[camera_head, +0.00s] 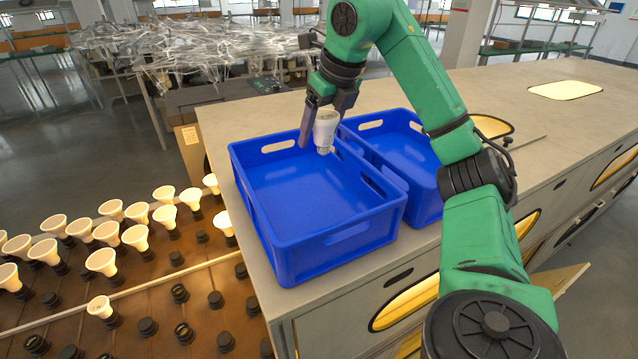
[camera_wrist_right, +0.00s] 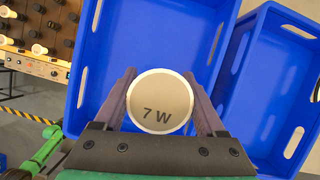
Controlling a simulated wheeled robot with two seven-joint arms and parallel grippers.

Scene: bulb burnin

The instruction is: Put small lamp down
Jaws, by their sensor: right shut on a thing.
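My right gripper (camera_head: 324,118) is shut on a small white lamp (camera_head: 325,132), held with its screw base pointing down. The lamp hangs above the right-hand part of the near blue crate (camera_head: 335,238), clear of its floor. In the right wrist view the lamp's round face (camera_wrist_right: 160,101) reads "7 W" and sits between the two fingers of the gripper (camera_wrist_right: 160,105). The crate's floor shows empty where visible. A second blue crate (camera_head: 385,128) stands beside it, partly hidden by my right arm; its visible inside is empty. My left gripper is not in view.
Both crates stand on a grey-beige bench (camera_head: 530,120) with free room at right. A brown rack (camera_head: 205,265) at left holds several lit lamps and empty dark sockets. Crate walls rise around the lamp's position.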

